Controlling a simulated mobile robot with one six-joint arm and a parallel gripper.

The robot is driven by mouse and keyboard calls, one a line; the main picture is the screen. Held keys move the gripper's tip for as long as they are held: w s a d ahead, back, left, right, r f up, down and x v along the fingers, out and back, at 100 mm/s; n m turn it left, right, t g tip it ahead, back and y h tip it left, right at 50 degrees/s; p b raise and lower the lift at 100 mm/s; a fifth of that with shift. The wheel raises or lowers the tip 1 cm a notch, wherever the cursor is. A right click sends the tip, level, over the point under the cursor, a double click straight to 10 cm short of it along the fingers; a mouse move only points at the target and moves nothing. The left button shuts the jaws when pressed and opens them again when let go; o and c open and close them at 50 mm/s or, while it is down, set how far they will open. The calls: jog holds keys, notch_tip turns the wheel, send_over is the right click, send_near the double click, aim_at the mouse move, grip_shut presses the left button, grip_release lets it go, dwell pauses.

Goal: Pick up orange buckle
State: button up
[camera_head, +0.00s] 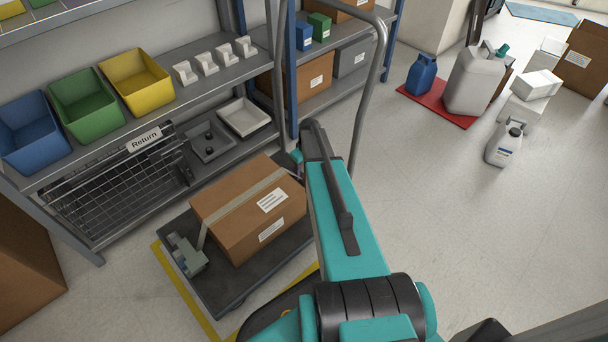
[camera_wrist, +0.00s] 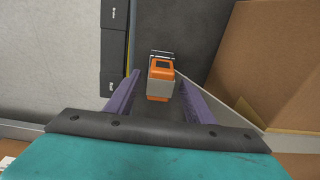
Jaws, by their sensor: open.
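My gripper (camera_wrist: 161,79) is open, with a gap on both sides of the buckle. I cannot tell how far the fingertips are from it in depth.
A strapped cardboard box (camera_head: 238,222) sits on a dark cart (camera_head: 213,291), with a grey device (camera_head: 187,256) beside it. The box also shows close at right in the wrist view (camera_wrist: 275,60). Shelves with bins stand behind. The right floor has free room before several containers.

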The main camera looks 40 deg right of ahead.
jog(key=c, duration=1.2)
jog(key=shift+o, duration=0.2)
jog(key=shift+r, duration=0.15)
jog(key=shift+r+p, duration=1.35)
jog(key=shift+r, duration=3.55)
jog(key=shift+r, duration=0.1)
notch_tip(320, 180, up, 14)
jog(key=p, duration=0.9)
